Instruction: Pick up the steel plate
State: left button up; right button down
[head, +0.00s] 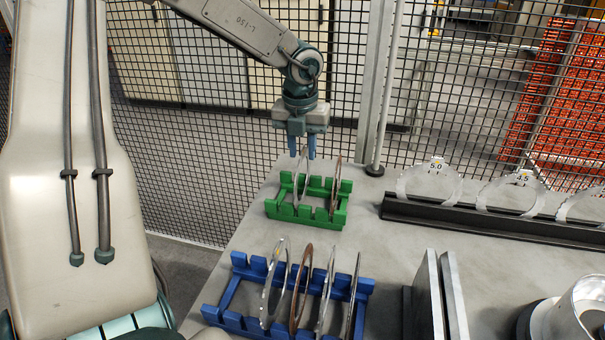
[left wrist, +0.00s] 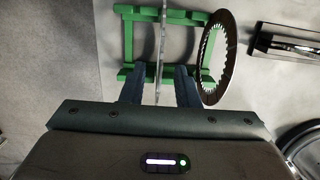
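A green rack (head: 340,213) stands on the table and holds two upright discs. The left one is a thin steel plate (head: 299,187); the right one is a brown-faced toothed plate (head: 336,183). My left gripper (head: 301,153) points down just above the steel plate, fingers apart. In the left wrist view, the steel plate (left wrist: 161,40) shows edge-on between the two fingers of the left gripper (left wrist: 159,87), with a gap on each side. The brown-faced plate (left wrist: 209,88) is right of the fingers, near the right one. My right gripper is not in view.
A blue rack (head: 235,270) nearer the front holds several upright steel and brown plates. A black rail (head: 470,217) with numbered clear discs lies at the right. Grey upright plates (head: 437,300) and a metal cylinder stand front right. A mesh fence is behind the table.

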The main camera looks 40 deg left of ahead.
pick_arm(q)
jog(key=shift+w+a+f, duration=0.1)
jog(key=shift+w+f, duration=0.1)
jog(key=shift+f, duration=0.95)
jog(key=shift+r, duration=0.1)
grip_shut()
dwell(0.4)
